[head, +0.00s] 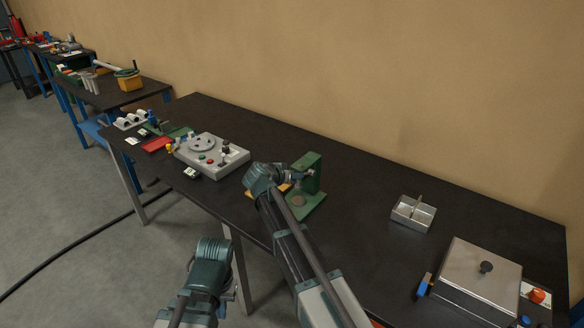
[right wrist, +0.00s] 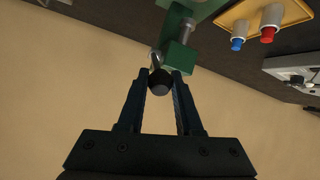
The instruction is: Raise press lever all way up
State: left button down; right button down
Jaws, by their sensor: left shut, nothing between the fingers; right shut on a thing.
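The green press (head: 312,172) stands on the dark workbench, with a round spot on its green base. In the right wrist view its green body (right wrist: 179,58) is at the top. The press lever (right wrist: 155,60) is a short metal rod ending in a black knob (right wrist: 160,82). My right gripper (right wrist: 162,80) is shut on this knob, with a finger on each side. In the head view my right gripper (head: 290,177) is at the press's left side, and my arm partly hides the lever. My left gripper (head: 211,252) is low in front of the bench, away from the press, shut and empty.
A grey control box (head: 212,155) stands left of the press. A yellow tray (right wrist: 285,15) with blue- and red-tipped pieces lies beside the press. A metal divided bin (head: 413,214) and a lidded metal box (head: 481,275) stand to the right. The bench between press and bin is clear.

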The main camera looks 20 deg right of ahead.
jog(key=w+d+r+g+y+p, duration=0.1)
jog(key=r+p, duration=0.1)
jog(key=p, duration=0.1)
jog(key=w+d+r+g+y+p, duration=0.1)
jog(key=p, duration=0.3)
jog(key=w+d+r+g+y+p, duration=0.1)
jog(key=r+y+p, duration=0.1)
jog(key=p, duration=0.2)
jog(key=shift+d+r+g, duration=0.25)
jog(key=shift+r+g, duration=0.05)
jog(key=shift+w+d+p, duration=0.15)
jog(key=shift+d+p, duration=0.05)
jog(key=shift+p, duration=0.1)
jog(key=shift+w+d+r+p, duration=0.3)
jog(key=shift+w+d, duration=0.1)
jog(key=shift+d, duration=0.15)
jog(key=shift+w+d+r+p, duration=0.15)
jog(key=shift+w+d+r, duration=0.15)
jog(key=shift+d, duration=0.25)
jog(key=c, duration=0.6)
grip_release()
jog(key=shift+d+f, duration=0.1)
jog(key=shift+d, duration=0.05)
jog(key=shift+a, duration=0.2)
